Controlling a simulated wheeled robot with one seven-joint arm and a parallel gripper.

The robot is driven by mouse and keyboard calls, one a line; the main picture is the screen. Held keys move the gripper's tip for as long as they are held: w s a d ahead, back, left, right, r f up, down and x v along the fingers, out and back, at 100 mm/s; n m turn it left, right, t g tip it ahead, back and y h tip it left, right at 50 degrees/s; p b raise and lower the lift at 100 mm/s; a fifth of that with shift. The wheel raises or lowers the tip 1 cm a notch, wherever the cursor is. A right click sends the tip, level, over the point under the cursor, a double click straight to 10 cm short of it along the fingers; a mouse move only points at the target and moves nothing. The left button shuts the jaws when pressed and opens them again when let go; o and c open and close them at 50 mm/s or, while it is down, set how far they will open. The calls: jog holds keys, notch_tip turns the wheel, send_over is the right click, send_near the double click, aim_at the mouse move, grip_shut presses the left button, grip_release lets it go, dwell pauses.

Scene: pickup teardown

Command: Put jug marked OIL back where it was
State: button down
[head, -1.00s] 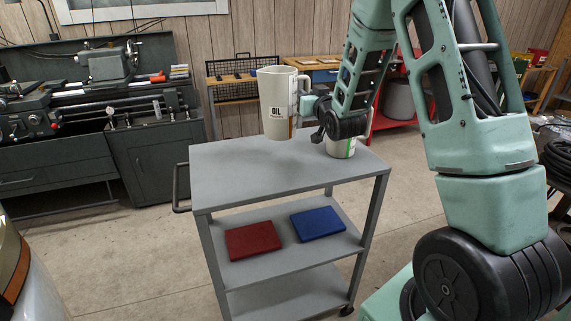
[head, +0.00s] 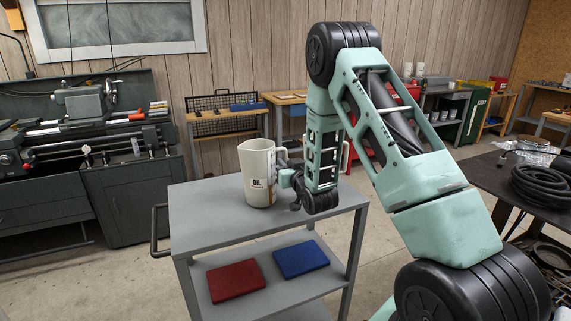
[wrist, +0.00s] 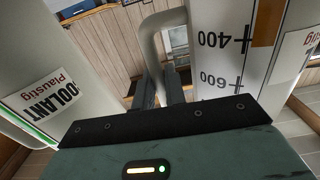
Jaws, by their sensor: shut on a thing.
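The white jug marked OIL (head: 258,178) is upright at the cart's top (head: 215,228), toward the back. Its base looks on or just above the surface; I cannot tell which. My gripper (head: 286,178) is at its right side, shut on its handle. In the wrist view, the gripper fingers (wrist: 161,90) close on the handle (wrist: 152,42), and the jug's scaled wall (wrist: 222,75) is at right. A second jug, marked COOLANT (wrist: 40,98), is at left there. In the head view my arm hides most of it; only its handle (head: 345,157) shows.
The cart's lower shelf holds a red flat box (head: 236,281) and a blue one (head: 301,258). The left and front of the cart top are clear. A lathe (head: 85,125) stands at left, and a dark table with a coiled hose (head: 545,185) at right.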

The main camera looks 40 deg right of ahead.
jog(key=shift+f, duration=0.1)
jog(key=c, duration=1.5)
grip_release()
jog(key=shift+o, duration=0.2)
jog(key=shift+r, duration=0.25)
jog(key=v, duration=1.2)
jog(key=shift+p, duration=0.45)
